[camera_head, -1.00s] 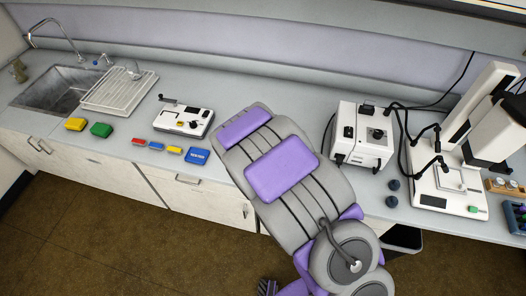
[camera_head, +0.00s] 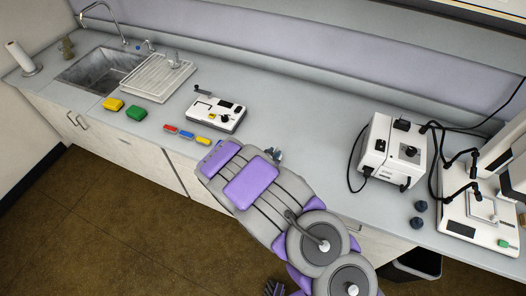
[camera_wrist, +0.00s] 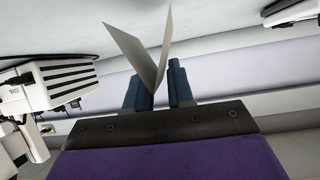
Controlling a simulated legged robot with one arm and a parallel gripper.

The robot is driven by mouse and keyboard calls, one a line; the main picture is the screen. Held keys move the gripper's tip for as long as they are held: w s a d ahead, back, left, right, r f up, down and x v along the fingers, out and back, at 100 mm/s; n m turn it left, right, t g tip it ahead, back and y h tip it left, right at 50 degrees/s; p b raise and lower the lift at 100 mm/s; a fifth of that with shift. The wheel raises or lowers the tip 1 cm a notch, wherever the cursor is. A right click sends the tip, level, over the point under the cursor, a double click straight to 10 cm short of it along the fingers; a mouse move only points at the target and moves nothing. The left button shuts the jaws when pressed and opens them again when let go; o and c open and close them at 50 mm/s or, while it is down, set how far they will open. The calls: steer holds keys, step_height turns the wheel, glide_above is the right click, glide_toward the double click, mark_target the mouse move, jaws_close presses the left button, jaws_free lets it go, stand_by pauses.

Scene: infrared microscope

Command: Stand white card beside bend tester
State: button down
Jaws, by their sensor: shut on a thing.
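The white card (camera_wrist: 147,50) is a thin, folded V-shaped sheet in the wrist view. My gripper (camera_wrist: 160,82) is shut on its lower part between two dark blue fingers. In the head view, my gripper (camera_head: 276,154) shows as a small dark tip past my arm, over the bench; the card cannot be made out there. The bend tester (camera_head: 216,115) is a white box with a black crank and dark knobs, left of my gripper and apart from it. A white device at the upper right of the wrist view may be the tester.
A white box with a cable (camera_head: 392,150) stands to the right, also seen in the wrist view (camera_wrist: 55,85). Small coloured blocks (camera_head: 187,134) lie before the tester. The bench (camera_head: 310,120) between tester and box is largely clear. A drying rack (camera_head: 155,80) stands left.

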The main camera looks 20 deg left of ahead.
steer(key=a, duration=0.2)
steer(key=w+a, duration=0.1)
steer(key=a, duration=0.1)
steer(key=w+a+f, duration=0.1)
steer(key=shift+w+a+b, duration=0.25)
steer(key=shift+a+b, duration=0.05)
steer(key=shift+a, duration=0.1)
steer(key=shift+w+a+r, duration=0.1)
steer(key=shift+w+a, duration=0.05)
steer(key=shift+w, duration=0.2)
steer(key=shift+d+r, duration=0.1)
steer(key=shift+d, duration=0.2)
steer(key=shift+d+f, duration=0.1)
steer(key=shift+f, duration=0.15)
steer(key=f, duration=0.1)
steer(key=a+f+b, duration=0.1)
steer(key=f, duration=0.1)
steer(key=shift+f+b, duration=0.15)
steer(key=shift+b, duration=0.15)
steer(key=shift+a, duration=0.2)
steer(key=c, duration=0.9)
jaws_free()
steer(key=shift+d, duration=0.3)
steer(key=shift+c, duration=0.2)
